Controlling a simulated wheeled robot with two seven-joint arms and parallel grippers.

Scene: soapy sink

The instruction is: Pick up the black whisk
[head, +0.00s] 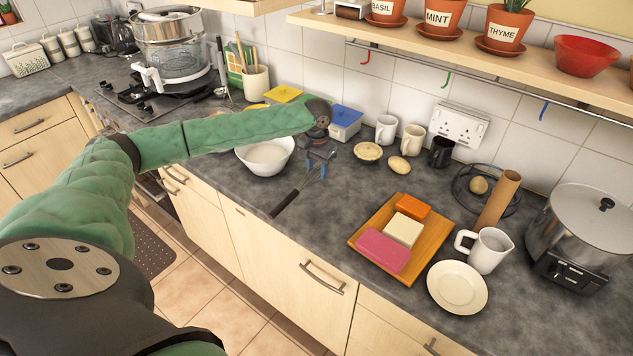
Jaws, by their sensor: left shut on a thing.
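The black whisk (284,204) shows in the head view near the front edge of the counter, in front of the white bowl. Its black handle points down and left toward the edge, and its thin wires run up and right toward my left gripper. My left gripper (320,158) points down and is shut on the whisk at its wire end. The fingers partly hide the wires. I cannot tell whether the whisk touches the counter or hangs just above it. My right gripper is not in view.
A white bowl (265,157) stands left of the gripper, and a blue-lidded box (344,123) behind it. A wooden tray (431,250) holds sponge-like blocks. The counter between whisk and tray is clear.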

